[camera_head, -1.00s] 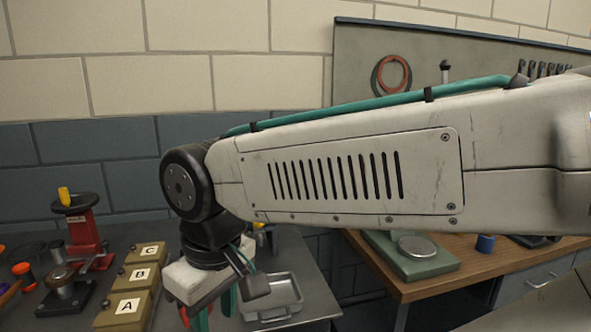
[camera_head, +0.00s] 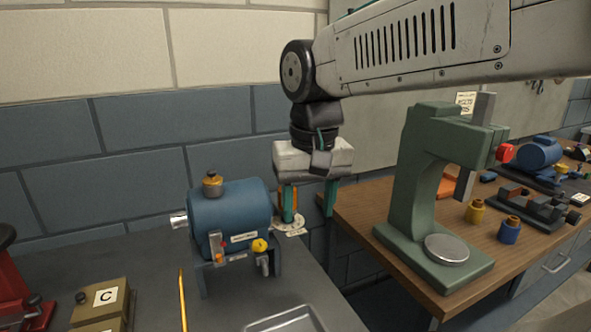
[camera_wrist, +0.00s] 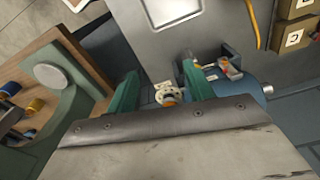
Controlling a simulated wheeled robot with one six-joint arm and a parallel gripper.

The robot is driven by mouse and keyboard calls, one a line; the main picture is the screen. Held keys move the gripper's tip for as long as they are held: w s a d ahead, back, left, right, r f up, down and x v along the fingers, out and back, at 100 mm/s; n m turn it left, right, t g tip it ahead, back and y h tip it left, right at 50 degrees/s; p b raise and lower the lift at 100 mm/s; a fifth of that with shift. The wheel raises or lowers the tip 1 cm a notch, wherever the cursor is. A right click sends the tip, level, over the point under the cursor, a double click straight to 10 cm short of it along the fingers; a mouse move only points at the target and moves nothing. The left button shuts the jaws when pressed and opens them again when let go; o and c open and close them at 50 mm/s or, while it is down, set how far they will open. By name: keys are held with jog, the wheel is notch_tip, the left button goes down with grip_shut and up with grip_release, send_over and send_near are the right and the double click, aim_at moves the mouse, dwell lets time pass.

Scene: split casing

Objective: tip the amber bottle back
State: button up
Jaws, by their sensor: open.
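My gripper (camera_head: 309,218) is open, its two teal fingers pointing down by the far right end of the grey bench. In the head view a narrow amber-orange upright strip (camera_head: 295,198) shows beside the left finger, likely part of the amber bottle; the finger hides much of it. In the wrist view a small amber round thing (camera_wrist: 168,98) shows between the fingers (camera_wrist: 160,68), partly behind the gripper body. A pale round plate with markings (camera_head: 290,229) lies on the bench below the fingers. I cannot tell whether the bottle touches a finger.
A blue cylindrical tank (camera_head: 232,215) on a grey stand is just left of the gripper. A tray (camera_head: 288,320) lies nearer, and block C (camera_head: 106,297) is at left. A green press (camera_head: 417,185) stands on the wooden table at right. A gap separates bench and table.

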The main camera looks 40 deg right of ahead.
jog(key=w+d+r+m, duration=0.1)
jog(key=w+d+m, duration=0.1)
jog(key=w, duration=0.3)
jog(key=w+d+r+m, duration=0.2)
jog(key=w, duration=0.4)
jog(key=w+d+r+m, duration=0.2)
jog(key=w+d+m, duration=0.1)
jog(key=w, duration=0.3)
jog(key=shift+g, duration=0.4)
jog(key=shift+w+d+f, duration=0.1)
jog(key=shift+d+f, duration=0.05)
jog(key=shift+f, duration=0.4)
notch_tip(320, 180, down, 7)
jog(key=shift+r, duration=0.2)
grip_shut()
